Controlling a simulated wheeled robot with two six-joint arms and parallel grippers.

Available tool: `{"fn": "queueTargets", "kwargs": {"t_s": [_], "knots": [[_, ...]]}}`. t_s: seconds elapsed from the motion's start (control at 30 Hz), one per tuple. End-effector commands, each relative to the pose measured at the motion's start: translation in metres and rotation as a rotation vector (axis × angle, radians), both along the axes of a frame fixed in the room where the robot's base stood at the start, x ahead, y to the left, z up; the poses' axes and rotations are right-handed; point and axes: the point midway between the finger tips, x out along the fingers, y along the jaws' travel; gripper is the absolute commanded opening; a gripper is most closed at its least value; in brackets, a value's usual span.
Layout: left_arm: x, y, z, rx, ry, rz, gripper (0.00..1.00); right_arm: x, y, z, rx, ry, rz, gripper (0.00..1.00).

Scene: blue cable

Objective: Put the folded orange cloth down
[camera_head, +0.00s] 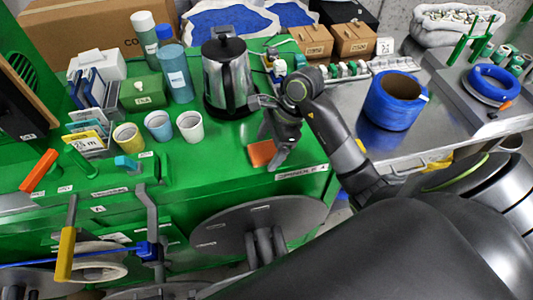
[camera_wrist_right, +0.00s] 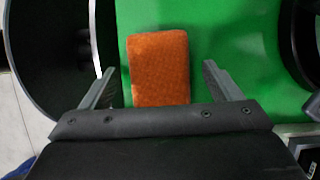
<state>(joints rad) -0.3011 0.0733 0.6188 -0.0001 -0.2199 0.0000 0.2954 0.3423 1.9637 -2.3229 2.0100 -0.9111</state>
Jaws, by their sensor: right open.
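The folded orange cloth (camera_head: 262,153) lies flat on the green bench top (camera_head: 225,172), close to its front edge. In the right wrist view the cloth (camera_wrist_right: 160,66) is a small upright rectangle on the green surface. My right gripper (camera_head: 270,160) is open, and its fingers (camera_wrist_right: 158,80) are spread on either side of the cloth's near end, with a gap on both sides. Part of the cloth is hidden behind the gripper in the head view. My left gripper is not in view.
A metal kettle (camera_head: 226,78) stands behind the gripper. Three cups (camera_head: 190,127) stand to its left. A blue tape roll (camera_head: 394,100) sits on the grey table at right. A large grey reel (camera_head: 262,228) is below the bench's front edge. Bench around the cloth is clear.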

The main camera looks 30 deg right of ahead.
Motion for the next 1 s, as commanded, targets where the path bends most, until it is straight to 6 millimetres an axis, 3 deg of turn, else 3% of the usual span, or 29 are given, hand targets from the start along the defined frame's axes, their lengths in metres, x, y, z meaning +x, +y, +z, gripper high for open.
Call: {"fn": "queueTargets", "kwargs": {"t_s": [0.93,1.0], "knots": [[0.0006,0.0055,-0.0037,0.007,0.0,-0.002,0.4,-0.0001,-0.0001,-0.0041,0.0,0.0,0.0,0.85],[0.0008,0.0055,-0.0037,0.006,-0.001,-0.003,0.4,-0.0001,-0.0001,-0.0041,0.0,0.0,0.0,0.75]]}}
